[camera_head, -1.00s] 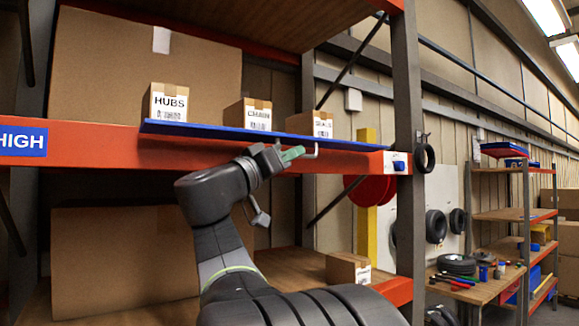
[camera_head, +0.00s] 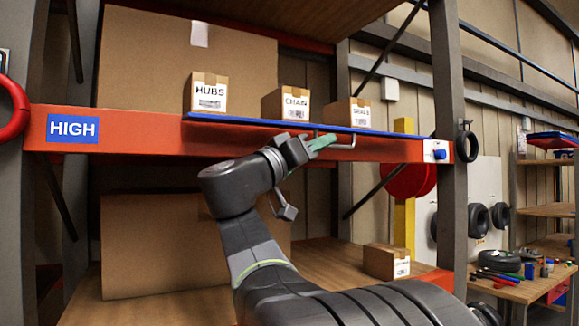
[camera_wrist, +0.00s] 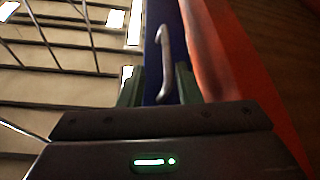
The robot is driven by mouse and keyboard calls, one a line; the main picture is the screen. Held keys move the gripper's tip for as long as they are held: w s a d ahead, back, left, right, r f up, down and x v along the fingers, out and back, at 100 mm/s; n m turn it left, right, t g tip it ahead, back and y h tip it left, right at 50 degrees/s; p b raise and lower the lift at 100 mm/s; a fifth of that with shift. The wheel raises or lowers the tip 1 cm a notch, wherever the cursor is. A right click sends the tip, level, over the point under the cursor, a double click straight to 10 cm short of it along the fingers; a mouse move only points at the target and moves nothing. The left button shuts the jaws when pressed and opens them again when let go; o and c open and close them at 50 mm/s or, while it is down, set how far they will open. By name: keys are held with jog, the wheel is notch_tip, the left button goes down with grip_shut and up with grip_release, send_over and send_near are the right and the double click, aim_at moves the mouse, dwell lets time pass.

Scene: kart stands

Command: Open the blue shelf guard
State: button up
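The blue shelf guard (camera_head: 270,124) shows in the head view as a thin strip along the top of the red shelf beam, below the labelled boxes. I see it nearly edge-on and cannot tell its exact angle. Its pale handle (camera_head: 345,142) hangs at the front, right of the middle. My gripper (camera_head: 318,143) is at the handle, just in front of the beam. In the wrist view the gripper's green fingers (camera_wrist: 159,85) stand apart with the handle (camera_wrist: 165,65) between them. The blue guard (camera_wrist: 178,45) lies behind it. Finger contact with the handle is not clear.
Boxes marked HUBS (camera_head: 206,92), CHAIN (camera_head: 287,104) and a third box (camera_head: 348,113) stand on the shelf behind the guard. The red beam (camera_head: 170,140) runs below, close to my arm. A grey upright (camera_head: 450,190) stands right. A small box (camera_head: 386,261) sits on the lower shelf.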

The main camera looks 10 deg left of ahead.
jog(key=b+v, duration=0.3)
jog(key=v, duration=0.7)
jog(key=shift+a, duration=0.2)
jog(key=shift+s+d, duration=0.1)
jog(key=p+x, duration=0.4)
jog(key=x, duration=0.8)
jog(key=shift+f, duration=0.1)
